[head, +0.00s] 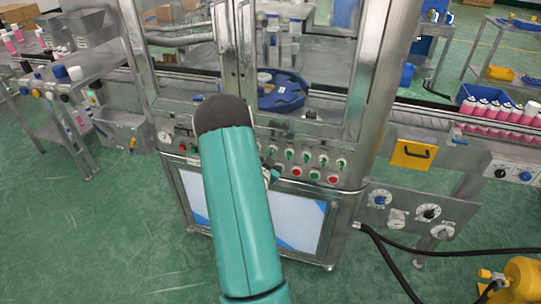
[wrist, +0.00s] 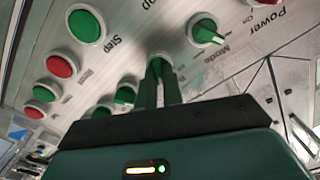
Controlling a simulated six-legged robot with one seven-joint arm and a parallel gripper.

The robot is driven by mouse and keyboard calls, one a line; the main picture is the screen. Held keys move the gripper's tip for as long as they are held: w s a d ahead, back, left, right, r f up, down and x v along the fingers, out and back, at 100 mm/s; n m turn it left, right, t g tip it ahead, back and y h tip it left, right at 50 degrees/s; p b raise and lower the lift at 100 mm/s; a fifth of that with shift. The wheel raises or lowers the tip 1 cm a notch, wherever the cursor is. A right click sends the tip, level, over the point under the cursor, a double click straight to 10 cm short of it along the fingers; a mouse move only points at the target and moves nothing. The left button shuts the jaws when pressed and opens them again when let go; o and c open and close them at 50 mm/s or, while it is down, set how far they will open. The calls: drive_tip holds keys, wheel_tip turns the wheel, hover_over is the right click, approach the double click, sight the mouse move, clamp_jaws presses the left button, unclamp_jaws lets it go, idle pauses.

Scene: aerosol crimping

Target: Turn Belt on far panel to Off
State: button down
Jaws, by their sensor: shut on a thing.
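The steel control panel (head: 347,178) runs across the front of the glass-doored machine and carries rows of green knobs and red buttons. In the wrist view my gripper (wrist: 159,72) is shut on a green knob (wrist: 158,58); its own label is covered or unreadable. Another green knob (wrist: 205,31) marked Mode sits to its upper right, and a round green button (wrist: 86,26) to its upper left near the word Step. No Belt label can be read. In the head view my arm hides part of the panel and most of my gripper (head: 271,173).
A yellow plate with a handle (head: 412,153) and a lower panel of dials (head: 428,212) are to the right. A black cable (head: 392,262) runs over the green floor, which is clear at front left.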

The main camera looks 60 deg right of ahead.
drive_tip(key=n, duration=1.1)
drive_tip(key=shift+w, duration=0.25)
drive_tip(key=shift+n, duration=0.4)
drive_tip(key=c, duration=1.5)
unclamp_jaws()
drive_tip(key=shift+c, duration=0.2)
drive_tip(key=s+a, duration=0.2)
drive_tip(key=a, duration=1.1)
drive_tip(key=shift+a, duration=0.4)
